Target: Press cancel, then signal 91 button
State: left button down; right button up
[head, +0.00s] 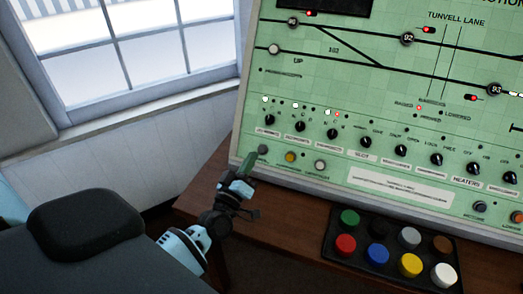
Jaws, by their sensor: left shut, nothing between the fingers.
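A green control panel (330,90) stands tilted on the wooden desk. My left gripper (249,168) is shut and empty, its fingers pointing up at the panel's lower left corner. Close to its tips is a small grey-green button (262,150); I cannot tell whether they touch. A yellow button (290,157) and a pale grey button (320,165) sit to its right. Their labels are too small to read, so I cannot tell which is cancel. A round signal button (293,22) at the panel's upper left has a blurred number, possibly 91. My right gripper is not in view.
Round buttons 92 (407,38) and 93 (493,89) lie on the track lines. A row of black knobs (333,134) crosses the lower panel. A black box (330,250) with several coloured buttons stands on the desk (275,225) in front. A window (140,50) is at left.

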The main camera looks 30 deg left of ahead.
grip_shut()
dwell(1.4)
